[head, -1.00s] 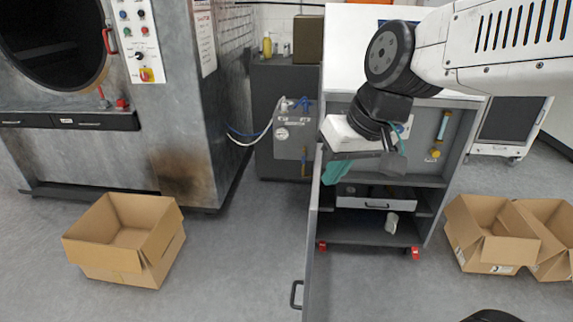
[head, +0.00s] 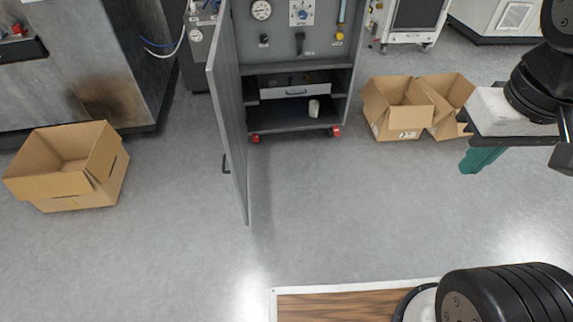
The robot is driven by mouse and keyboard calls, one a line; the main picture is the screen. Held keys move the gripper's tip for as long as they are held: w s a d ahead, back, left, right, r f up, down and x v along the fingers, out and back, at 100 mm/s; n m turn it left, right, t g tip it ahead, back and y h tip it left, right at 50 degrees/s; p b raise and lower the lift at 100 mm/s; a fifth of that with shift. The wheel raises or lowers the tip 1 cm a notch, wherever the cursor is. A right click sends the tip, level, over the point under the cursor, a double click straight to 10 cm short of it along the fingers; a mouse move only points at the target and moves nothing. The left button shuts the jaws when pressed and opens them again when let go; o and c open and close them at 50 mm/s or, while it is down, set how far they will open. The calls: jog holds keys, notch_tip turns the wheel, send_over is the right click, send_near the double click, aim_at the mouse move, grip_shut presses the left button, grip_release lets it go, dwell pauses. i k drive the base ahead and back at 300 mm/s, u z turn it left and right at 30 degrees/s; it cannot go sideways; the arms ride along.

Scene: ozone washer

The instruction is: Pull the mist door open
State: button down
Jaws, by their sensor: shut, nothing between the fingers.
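The mist door (head: 228,125) is a tall grey panel on the left side of the grey cabinet (head: 305,70). It stands swung well out from the cabinet front, with its edge toward me. Its black handle (head: 226,164) is on the door's left face, near the free edge. The cabinet interior shows a gauge, a dial panel and a drawer. My gripper (head: 484,158) is at the right side of the head view, far right of the door and apart from it. It is shut and empty, with its teal fingers pointing down.
Open cardboard boxes stand right of the cabinet (head: 398,108) and at the left (head: 70,165). A large grey machine (head: 80,70) is at the upper left. The floor between door and gripper is clear. A wood-topped surface (head: 340,305) is at the bottom.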

aim_at(222, 72)
jog(key=u, duration=0.7)
jog(key=i, duration=0.65)
jog(key=u, duration=0.1)
